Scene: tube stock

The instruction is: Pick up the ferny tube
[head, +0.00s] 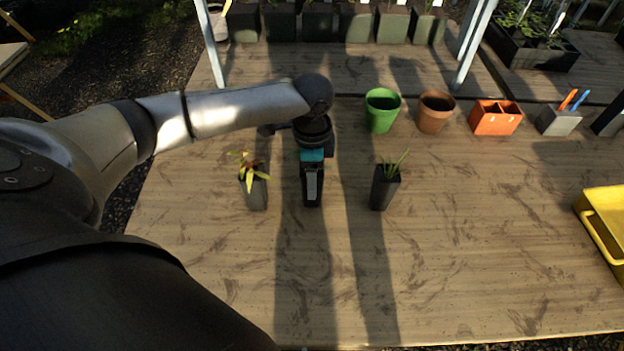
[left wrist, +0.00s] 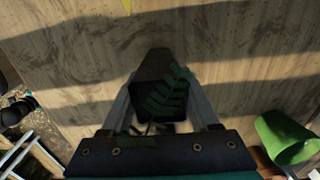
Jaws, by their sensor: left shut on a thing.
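My left gripper (head: 312,190) points down at the table between two planted tubes. In the left wrist view its two fingers close on the sides of a dark square tube with a green fern frond, the ferny tube (left wrist: 152,66). In the head view the gripper hides most of this tube. I cannot tell whether its base touches the table. My right gripper is not in view.
A tube with yellow and red leaves (head: 256,194) stands to the left, and a spiky-leaved tube (head: 384,190) to the right. A yellow tray (head: 598,235) is at right. The front table is clear.

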